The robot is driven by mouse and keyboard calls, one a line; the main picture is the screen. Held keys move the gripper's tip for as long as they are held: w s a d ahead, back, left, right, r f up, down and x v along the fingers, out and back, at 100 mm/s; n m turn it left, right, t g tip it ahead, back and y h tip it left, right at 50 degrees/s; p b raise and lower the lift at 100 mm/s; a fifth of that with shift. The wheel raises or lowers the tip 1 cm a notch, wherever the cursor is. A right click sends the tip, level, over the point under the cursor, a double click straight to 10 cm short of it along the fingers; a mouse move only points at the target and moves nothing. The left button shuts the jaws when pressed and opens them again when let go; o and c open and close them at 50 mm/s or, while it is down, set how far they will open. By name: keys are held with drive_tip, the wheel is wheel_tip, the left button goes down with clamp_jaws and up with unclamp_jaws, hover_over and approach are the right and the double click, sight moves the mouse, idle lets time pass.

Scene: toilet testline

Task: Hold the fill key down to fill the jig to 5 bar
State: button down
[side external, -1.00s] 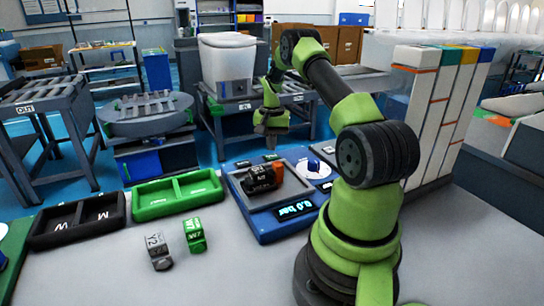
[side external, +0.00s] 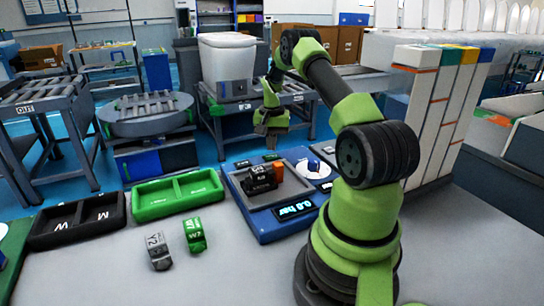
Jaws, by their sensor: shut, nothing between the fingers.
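The jig is a blue box (side external: 252,225) on the grey bench with a dark fitting (side external: 260,181) and an orange part (side external: 278,171) on its bed. Its front display (side external: 294,209) is lit and appears to read about 0.8 bar; the digits are small. Small dark keys line its back edge, one at the left (side external: 243,164) and one further right (side external: 271,157). My gripper (side external: 269,143) is shut and empty, pointing down just above the right one of these keys. I cannot tell whether its tips touch the key, and the key labels are unreadable.
A green two-part tray (side external: 178,213) and a black tray marked W and M (side external: 79,241) stand left of the jig. A grey block (side external: 158,251) and a green block (side external: 195,235) lie in front. Tall white panels (side external: 420,110) stand at the right.

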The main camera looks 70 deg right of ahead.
sight(272, 156)
drive_tip(key=shift+f, duration=0.15)
drive_tip(key=shift+f, duration=1.2)
idle(1.4)
drive_tip(key=shift+r, duration=3.25)
